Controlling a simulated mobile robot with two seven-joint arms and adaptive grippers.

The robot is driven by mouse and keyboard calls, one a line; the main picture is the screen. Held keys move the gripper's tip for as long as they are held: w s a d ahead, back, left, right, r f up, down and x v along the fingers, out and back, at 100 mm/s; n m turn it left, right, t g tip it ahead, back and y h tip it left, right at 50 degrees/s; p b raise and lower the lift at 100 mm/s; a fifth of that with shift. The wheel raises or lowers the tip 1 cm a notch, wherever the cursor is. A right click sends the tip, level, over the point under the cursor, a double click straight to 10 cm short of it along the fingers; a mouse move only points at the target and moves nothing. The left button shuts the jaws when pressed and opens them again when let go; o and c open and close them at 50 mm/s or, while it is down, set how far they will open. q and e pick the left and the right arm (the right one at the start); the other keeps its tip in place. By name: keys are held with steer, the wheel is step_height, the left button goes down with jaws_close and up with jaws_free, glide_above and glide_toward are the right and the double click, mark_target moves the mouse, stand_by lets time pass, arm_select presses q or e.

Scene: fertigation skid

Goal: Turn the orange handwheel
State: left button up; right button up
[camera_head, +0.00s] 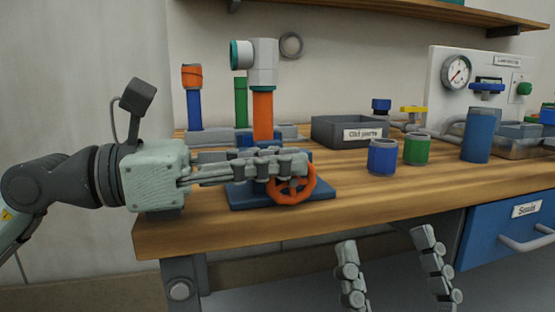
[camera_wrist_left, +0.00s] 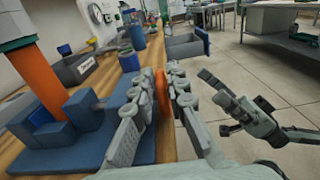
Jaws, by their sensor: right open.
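The orange handwheel (camera_head: 293,191) sits at the front of a blue valve base (camera_head: 240,197), near the bench's front edge. It also shows edge-on in the left wrist view (camera_wrist_left: 162,97). My left gripper (camera_head: 300,163) reaches in from the left, one finger on each side of the wheel's rim. In the left wrist view its fingers (camera_wrist_left: 161,73) look closed on the rim; the front finger hides the upper part of the wheel in the head view. My right gripper (camera_head: 384,240) is open and empty, below and in front of the bench edge.
An orange pipe (camera_head: 263,115) with a grey and teal head rises behind the wheel. A grey bin (camera_head: 331,131), a blue cup (camera_head: 382,158) and a green cup (camera_head: 417,150) stand to the right. A blue drawer (camera_head: 490,240) hangs under the bench.

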arm_select(q)
jaws_close()
